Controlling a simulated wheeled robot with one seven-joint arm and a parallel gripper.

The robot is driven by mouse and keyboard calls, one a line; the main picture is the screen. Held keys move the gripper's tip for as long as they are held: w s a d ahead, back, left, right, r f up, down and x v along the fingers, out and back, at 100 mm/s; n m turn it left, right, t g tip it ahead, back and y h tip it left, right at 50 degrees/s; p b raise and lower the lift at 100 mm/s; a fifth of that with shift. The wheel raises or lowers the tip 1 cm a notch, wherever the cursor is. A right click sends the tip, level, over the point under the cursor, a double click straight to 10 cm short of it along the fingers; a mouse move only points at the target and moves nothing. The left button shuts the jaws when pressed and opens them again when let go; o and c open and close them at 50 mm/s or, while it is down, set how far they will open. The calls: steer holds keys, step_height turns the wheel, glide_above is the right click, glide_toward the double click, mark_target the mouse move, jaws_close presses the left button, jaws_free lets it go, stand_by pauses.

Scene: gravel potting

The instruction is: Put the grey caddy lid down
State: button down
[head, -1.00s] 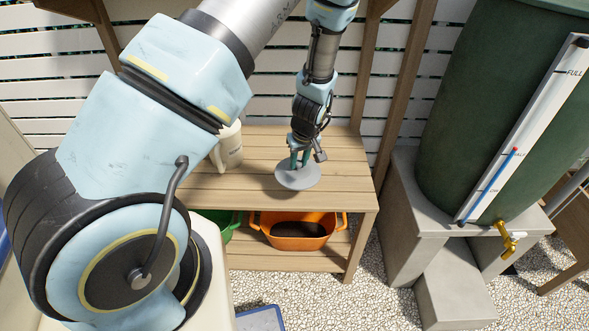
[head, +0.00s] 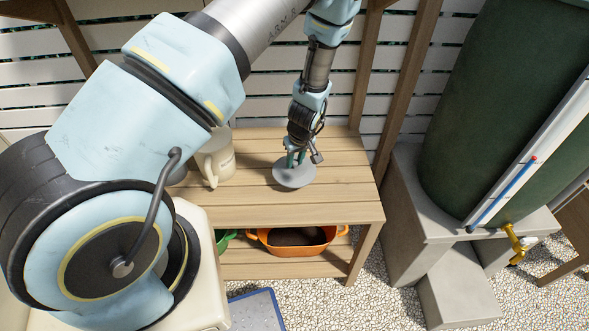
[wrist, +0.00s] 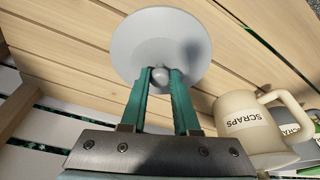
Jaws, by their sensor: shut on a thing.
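The grey caddy lid (head: 294,176) is a round disc with a small knob in its middle. It is at the wooden bench top, and in the wrist view the lid (wrist: 150,40) shows its knob between my green fingers. My gripper (head: 297,158) is shut on the knob from above. A shadow lies on the lid. I cannot tell whether the lid touches the boards. A cream caddy (head: 221,165) stands on the bench to the left, partly behind my arm. In the wrist view the caddy (wrist: 250,130) reads SCRAPS.
The bench top (head: 340,195) has free boards right of the lid. An orange tub (head: 300,249) with dark contents sits on the lower shelf beside a green one (head: 224,238). A green water barrel (head: 480,120) on concrete blocks stands to the right.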

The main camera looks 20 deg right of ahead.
mark_target(295, 170)
steer(key=shift+f+p, duration=0.6)
steer(key=shift+f, duration=1.9)
steer(key=shift+f, duration=0.1)
steer(key=c, duration=0.7)
jaws_free()
steer(key=shift+o, duration=0.2)
steer(key=shift+r, duration=0.25)
steer(key=b+v, duration=0.3)
steer(key=v, duration=0.8)
steer(key=shift+s+r, duration=0.2)
steer(key=shift+r, duration=0.2)
